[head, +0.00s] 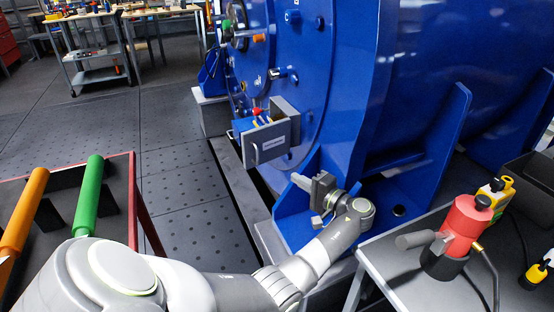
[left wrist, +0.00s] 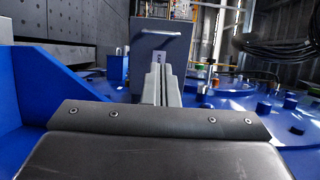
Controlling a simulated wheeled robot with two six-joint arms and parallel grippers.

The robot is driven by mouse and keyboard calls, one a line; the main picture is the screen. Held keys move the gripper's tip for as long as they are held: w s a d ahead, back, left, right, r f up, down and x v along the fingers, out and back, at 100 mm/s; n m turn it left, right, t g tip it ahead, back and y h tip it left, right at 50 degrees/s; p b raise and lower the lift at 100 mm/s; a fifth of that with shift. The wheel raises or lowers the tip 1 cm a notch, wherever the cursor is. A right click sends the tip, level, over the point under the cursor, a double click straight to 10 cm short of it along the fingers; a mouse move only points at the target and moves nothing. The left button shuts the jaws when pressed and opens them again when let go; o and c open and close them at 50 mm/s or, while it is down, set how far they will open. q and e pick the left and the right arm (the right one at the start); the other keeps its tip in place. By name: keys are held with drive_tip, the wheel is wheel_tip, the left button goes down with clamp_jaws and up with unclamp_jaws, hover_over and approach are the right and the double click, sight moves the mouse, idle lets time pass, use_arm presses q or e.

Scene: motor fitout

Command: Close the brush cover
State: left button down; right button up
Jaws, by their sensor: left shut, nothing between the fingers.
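The brush cover (head: 265,143) is a grey plate with a bar handle, standing out from the side of the big blue motor (head: 345,60). It looks open, with red and yellow parts (head: 260,115) showing behind its top edge. In the left wrist view the cover (left wrist: 160,52) stands straight ahead, partly hidden by my fingers. My left gripper (head: 299,179) is below and to the right of the cover in the head view. Its fingers (left wrist: 161,72) are together and empty, and seem apart from the cover. My right gripper is in neither view.
A blue support foot (head: 420,200) of the motor stands right beside my left wrist. A grey table (head: 395,270) at the right holds a red and black tool (head: 462,230). A tray with orange and green rollers (head: 88,195) is at the left.

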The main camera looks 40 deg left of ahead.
use_arm(q)
drive_tip(key=w+a+b, duration=0.1)
drive_tip(key=a, duration=1.2)
drive_tip(key=shift+a, duration=0.35)
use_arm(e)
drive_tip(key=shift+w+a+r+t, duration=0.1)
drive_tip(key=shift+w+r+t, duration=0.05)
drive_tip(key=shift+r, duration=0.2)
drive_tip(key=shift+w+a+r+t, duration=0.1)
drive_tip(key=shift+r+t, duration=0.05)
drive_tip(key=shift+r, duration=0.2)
use_arm(q)
drive_tip(key=shift+f, duration=0.1)
drive_tip(key=shift+a, duration=0.15)
